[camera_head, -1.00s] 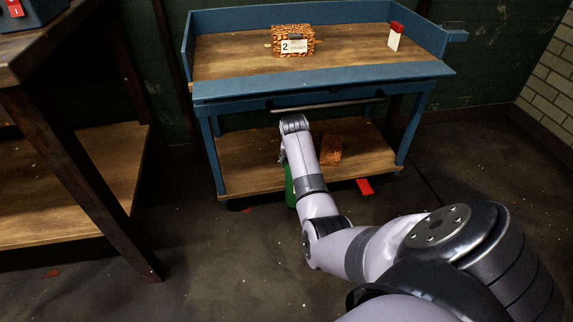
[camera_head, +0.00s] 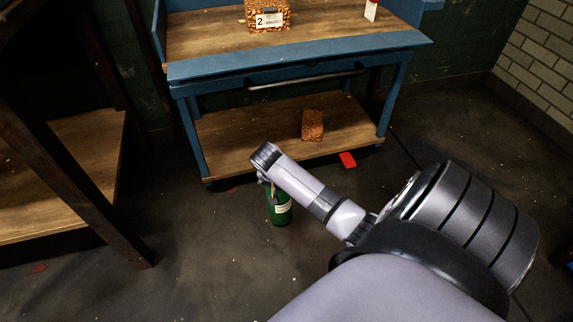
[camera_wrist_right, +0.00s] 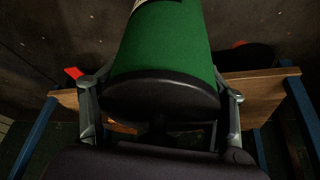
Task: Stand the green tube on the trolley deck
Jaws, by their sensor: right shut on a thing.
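The green tube (camera_head: 279,209) hangs below my right gripper (camera_head: 267,178) in the head view, in front of the trolley. It looks roughly upright, with a pale label, and its upper part is hidden by my arm. In the right wrist view the green tube (camera_wrist_right: 165,45) fills the middle, its dark end between the fingers of my right gripper (camera_wrist_right: 160,100), which is shut on it. The blue trolley (camera_head: 290,66) has a wooden upper deck (camera_head: 325,25) and a wooden lower deck (camera_head: 245,142). My left gripper is not in view.
A box marked 2 (camera_head: 268,15) and a red-and-white item (camera_head: 371,10) stand on the upper deck. A brown patterned block (camera_head: 313,125) is on the lower deck. A red piece (camera_head: 347,160) lies on the floor. A dark wooden bench (camera_head: 60,160) stands at left.

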